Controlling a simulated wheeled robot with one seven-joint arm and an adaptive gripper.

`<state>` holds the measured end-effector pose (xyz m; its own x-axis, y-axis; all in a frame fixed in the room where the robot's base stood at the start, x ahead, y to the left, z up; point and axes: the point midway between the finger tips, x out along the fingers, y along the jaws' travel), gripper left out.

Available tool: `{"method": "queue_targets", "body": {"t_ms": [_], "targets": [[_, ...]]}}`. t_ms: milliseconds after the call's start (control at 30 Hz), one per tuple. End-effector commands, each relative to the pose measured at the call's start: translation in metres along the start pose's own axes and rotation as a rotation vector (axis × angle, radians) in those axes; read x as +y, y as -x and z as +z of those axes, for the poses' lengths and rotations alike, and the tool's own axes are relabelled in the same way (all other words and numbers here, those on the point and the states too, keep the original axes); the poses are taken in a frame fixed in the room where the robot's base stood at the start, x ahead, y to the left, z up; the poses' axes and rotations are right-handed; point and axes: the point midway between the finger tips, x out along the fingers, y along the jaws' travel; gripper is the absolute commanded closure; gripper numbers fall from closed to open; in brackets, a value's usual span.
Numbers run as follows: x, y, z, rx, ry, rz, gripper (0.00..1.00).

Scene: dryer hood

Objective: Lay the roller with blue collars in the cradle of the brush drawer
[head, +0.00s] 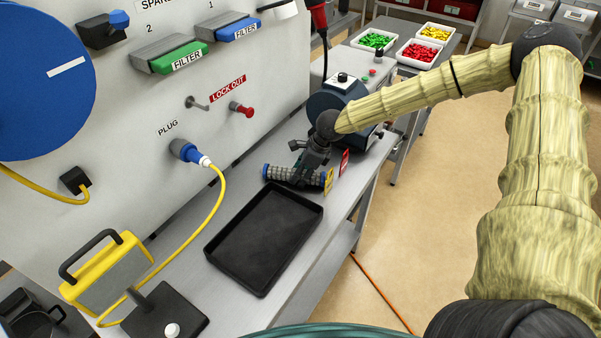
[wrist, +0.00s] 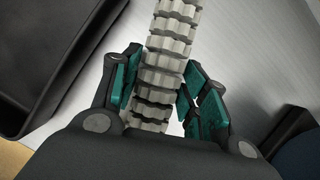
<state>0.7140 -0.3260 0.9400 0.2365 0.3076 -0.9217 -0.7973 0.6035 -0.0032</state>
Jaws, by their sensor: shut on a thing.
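The roller (head: 284,174) is grey and ribbed, with a blue collar at its left end and blue by a yellow tag at its right end. It is at the bench, just beyond the black tray. My gripper (head: 308,167) reaches down onto it from above. In the wrist view the teal finger pads close around the ribbed body of the roller (wrist: 170,40); its collars are out of that picture. I cannot tell whether the roller touches the bench. I cannot make out the brush drawer or its cradle.
An empty black tray (head: 222,252) lies on the grey bench in front of the roller. A blue round housing (head: 322,103) and a red tag (head: 344,163) stand close behind and right. A yellow cable (head: 218,205) hangs from the panel plug at left.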

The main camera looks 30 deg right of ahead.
Motion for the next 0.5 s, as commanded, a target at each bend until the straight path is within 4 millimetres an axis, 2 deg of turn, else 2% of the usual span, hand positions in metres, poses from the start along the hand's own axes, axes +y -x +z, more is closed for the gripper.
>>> {"method": "queue_targets", "body": {"t_ms": [100, 133, 233, 500], "targets": [[-0.0001, -0.0018, -0.0003, -0.001, 0.000, 0.000, 0.89], [-0.0001, -0.0018, -0.0005, 0.000, 0.000, 0.000, 0.52], [0.0000, -0.0015, -0.0005, 0.000, 0.000, 0.000, 0.34], [0.0000, -0.0014, -0.0005, 0.000, 0.000, 0.000, 0.34]]}}
